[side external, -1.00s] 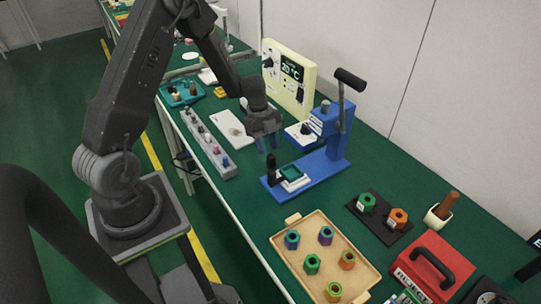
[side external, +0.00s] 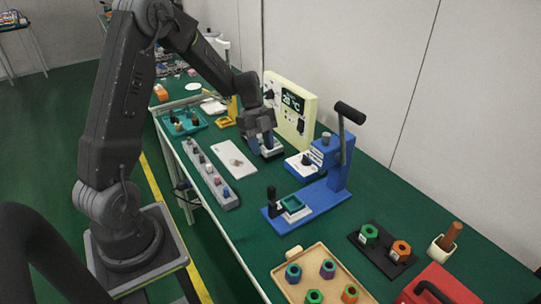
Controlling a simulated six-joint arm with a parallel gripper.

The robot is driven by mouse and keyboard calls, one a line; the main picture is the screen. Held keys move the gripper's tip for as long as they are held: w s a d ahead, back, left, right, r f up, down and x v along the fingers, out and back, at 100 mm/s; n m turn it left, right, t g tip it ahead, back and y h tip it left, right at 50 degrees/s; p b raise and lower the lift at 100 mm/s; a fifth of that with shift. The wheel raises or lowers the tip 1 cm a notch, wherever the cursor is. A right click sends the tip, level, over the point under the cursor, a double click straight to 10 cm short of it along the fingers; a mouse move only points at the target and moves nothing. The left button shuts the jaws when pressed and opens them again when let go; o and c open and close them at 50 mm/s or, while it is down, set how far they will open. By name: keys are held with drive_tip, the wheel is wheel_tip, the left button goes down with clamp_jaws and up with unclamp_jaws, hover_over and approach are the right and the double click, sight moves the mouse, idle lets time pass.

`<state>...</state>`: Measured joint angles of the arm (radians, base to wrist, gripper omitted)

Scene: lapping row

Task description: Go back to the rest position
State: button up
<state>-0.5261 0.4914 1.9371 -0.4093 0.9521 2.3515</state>
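My gripper (side external: 264,144) points down over the back part of the green bench, in front of the cream display panel (side external: 300,104). Its two fingers show a gap between them, so it looks open. A small blue and white thing (side external: 268,152) shows just below and behind the fingers, partly hidden by them. I cannot tell its exact shape; it appears to stand on the bench. The blue lever press (side external: 325,190) stands to the right, apart from my gripper.
A white plate (side external: 234,160) and a grey strip with several knobs (side external: 212,178) lie left of the press. A blue dial box (side external: 303,166) stands beside it. A wooden tray (side external: 335,262), a black holder (side external: 383,250) and a red case (side external: 440,285) are nearer.

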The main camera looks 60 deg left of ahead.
drive_tip(key=s+d+r+n+t+y, duration=0.25)
drive_tip(key=s+d+r+n, duration=0.5)
drive_tip(key=d+r, duration=0.45)
drive_tip(key=s+d+r+n+t+y, duration=0.1)
drive_tip(key=s+d+r+n, duration=0.1)
drive_tip(key=s+n, duration=0.3)
drive_tip(key=s+d+r+n+t+y, duration=0.1)
drive_tip(key=s+r+n+t, duration=0.1)
drive_tip(key=s+n, duration=0.3)
drive_tip(key=shift+s+d+r, duration=0.4)
drive_tip(key=shift+s+r, duration=0.05)
drive_tip(key=shift+r, duration=0.25)
